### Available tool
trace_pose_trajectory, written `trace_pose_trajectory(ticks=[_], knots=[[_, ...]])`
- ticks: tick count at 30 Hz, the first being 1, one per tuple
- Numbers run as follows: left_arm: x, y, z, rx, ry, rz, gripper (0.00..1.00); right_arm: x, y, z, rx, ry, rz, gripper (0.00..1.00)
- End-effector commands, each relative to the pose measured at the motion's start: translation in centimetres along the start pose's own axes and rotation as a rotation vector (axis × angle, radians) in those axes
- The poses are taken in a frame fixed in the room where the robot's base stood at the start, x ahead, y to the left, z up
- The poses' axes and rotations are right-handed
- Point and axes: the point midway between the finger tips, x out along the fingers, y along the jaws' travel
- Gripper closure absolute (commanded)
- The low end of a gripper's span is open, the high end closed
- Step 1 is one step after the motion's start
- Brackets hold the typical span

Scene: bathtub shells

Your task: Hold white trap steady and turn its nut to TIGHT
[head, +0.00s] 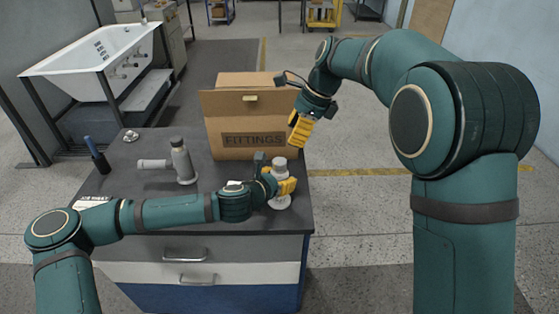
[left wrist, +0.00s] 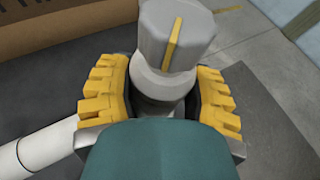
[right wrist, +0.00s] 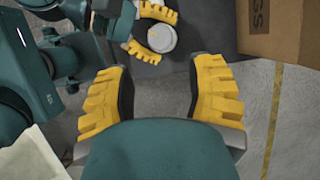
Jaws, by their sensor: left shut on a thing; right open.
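The white trap (head: 281,203) stands upright near the right front corner of the dark worktop. My left gripper (head: 283,186) is shut around its body; in the left wrist view its yellow fingers (left wrist: 165,105) lie on both sides of the white neck (left wrist: 165,82). The grey nut (left wrist: 175,35) with a yellow stripe sits on top, above the fingers, and also shows in the head view (head: 279,163). My right gripper (head: 300,129) is open and empty, above and behind the trap. The right wrist view shows its spread fingers (right wrist: 160,95). No TIGHT mark is legible.
A cardboard box marked FITTINGS (head: 250,140) stands close behind the trap. A grey trap with a side pipe (head: 181,162), a dark blue bottle-like tool (head: 97,157) and a small metal part (head: 130,136) are on the left worktop. A bathtub (head: 95,52) stands behind left.

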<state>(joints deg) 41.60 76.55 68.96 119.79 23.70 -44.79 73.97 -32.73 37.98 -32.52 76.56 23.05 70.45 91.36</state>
Motion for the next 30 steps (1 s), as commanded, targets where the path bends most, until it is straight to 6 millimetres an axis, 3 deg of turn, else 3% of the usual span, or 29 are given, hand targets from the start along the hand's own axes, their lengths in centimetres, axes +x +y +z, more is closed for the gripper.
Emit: trace_pose_trajectory(ticks=[9,15,21,30], knots=[[0.0,0.0,0.0,0.0,0.0,0.0,0.9,6.2,0.1,0.0,-0.002,0.002,0.005,0.46],[0.0,0.0,0.0,0.0,0.0,0.0,0.9,9.0,0.1,0.0,-0.003,0.001,0.003,0.46],[0.0,0.0,0.0,0.0,0.0,0.0,0.9,10.2,0.0,0.0,-0.003,0.001,0.001,0.46],[0.0,0.0,0.0,0.0,0.0,0.0,0.9,10.3,0.0,0.0,-0.003,0.0,0.001,0.47]])
